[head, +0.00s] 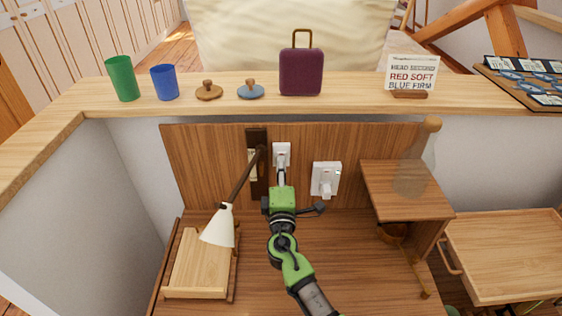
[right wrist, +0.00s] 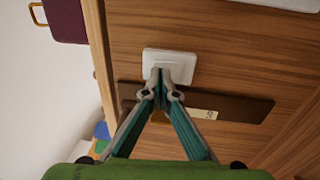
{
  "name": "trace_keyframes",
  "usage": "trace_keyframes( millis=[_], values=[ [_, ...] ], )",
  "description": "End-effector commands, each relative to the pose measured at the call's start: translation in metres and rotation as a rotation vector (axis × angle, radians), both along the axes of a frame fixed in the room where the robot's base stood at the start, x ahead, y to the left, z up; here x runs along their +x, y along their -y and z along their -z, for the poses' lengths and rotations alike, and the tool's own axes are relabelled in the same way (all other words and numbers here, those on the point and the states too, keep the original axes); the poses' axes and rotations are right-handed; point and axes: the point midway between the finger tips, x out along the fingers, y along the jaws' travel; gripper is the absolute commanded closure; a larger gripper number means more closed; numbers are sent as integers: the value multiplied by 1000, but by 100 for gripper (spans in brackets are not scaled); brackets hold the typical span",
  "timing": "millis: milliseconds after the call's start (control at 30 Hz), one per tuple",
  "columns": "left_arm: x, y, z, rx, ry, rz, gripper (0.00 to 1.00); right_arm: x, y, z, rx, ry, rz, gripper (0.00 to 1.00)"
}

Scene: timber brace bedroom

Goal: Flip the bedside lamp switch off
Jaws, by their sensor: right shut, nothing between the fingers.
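The bedside lamp has a white cone shade (head: 219,226) on a thin dark arm, fixed to a dark upright plate (head: 256,188) on the wooden back panel. A white wall switch (head: 281,148) sits just right of that plate; it also shows in the right wrist view (right wrist: 183,59). My right gripper (head: 281,170) is shut and empty, its fingertips at the lower part of the switch. In the right wrist view the closed fingertips (right wrist: 163,76) overlap the switch plate's edge. I cannot tell whether they touch it. The switch's rocker position is hidden. My left gripper is out of view.
A second white wall fitting (head: 327,172) is to the right. The ledge (head: 220,108) above holds green and blue cups, two knobbed lids, a purple case (head: 301,72) and a sign (head: 411,75). A wooden tray (head: 195,262) is left; a small shelf (head: 405,190) is right.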

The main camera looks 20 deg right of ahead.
Motion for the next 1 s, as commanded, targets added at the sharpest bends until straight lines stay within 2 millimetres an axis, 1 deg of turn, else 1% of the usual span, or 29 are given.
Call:
trace_keyframes(
  millis=[133,467,567,700,767,1000],
  values=[
    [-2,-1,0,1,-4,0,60,7,2,-1,1,0,-1,100],
    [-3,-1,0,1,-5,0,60,8,2,-1,1,0,0,100],
    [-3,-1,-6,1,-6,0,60,9,3,-4,3,-8,0,100],
    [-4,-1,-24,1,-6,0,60,12,4,-10,14,-44,2,100],
    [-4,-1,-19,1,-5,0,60,12,4,-3,14,-48,2,100],
    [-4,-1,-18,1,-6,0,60,12,5,-3,13,-46,1,100]
  ],
)
